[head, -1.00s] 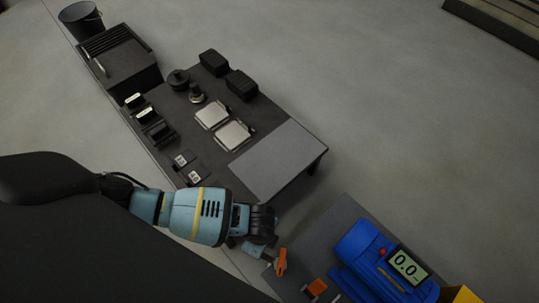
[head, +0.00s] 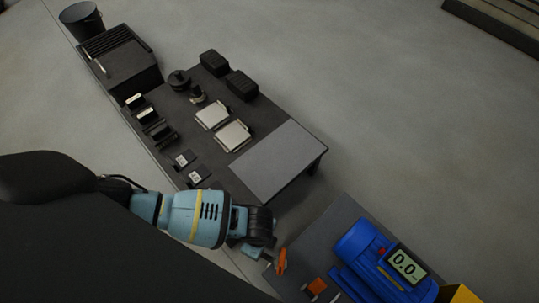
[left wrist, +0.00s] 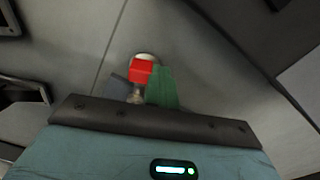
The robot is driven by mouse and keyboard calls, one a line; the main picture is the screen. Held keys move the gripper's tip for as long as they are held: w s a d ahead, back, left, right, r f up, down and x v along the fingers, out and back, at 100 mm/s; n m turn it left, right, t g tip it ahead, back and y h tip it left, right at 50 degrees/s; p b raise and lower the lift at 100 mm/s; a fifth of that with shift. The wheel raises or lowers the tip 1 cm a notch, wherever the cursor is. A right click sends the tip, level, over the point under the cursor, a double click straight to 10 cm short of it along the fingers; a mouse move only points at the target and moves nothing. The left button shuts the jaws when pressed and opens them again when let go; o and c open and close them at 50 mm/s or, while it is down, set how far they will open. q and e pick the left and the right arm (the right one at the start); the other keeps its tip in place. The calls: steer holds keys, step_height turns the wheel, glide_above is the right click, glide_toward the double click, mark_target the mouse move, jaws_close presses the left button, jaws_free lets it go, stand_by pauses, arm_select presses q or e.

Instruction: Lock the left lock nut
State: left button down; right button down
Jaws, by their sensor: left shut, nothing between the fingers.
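My left gripper (head: 254,252) hangs near the left edge of the dark plate (head: 322,238) that carries a blue motor (head: 366,255). An orange part (head: 281,262) stands just right of the gripper, apart from it in the picture. A second orange part (head: 317,287) is lower right, beside the motor. In the left wrist view, a red block (left wrist: 141,71) and a green block (left wrist: 162,88) show close together beyond the dark bar of my gripper; I cannot tell what they belong to. The gripper is shut and empty. I cannot make out the left lock nut for certain.
A dark bench (head: 222,168) with a grey mat (head: 279,163), two silvery plates and several black parts stands behind. The motor's display (head: 406,264) reads 0.0. A yellow part (head: 460,294) is at the lower right. Open floor lies to the right.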

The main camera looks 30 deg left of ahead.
arm_select(q)
steer(key=shift+s+a, duration=0.2)
steer(key=shift+s, duration=0.4)
steer(key=shift+s+p, duration=0.1)
steer(key=shift+p, duration=0.2)
steer(key=shift+s+p, duration=0.55)
steer(key=shift+s, duration=0.3)
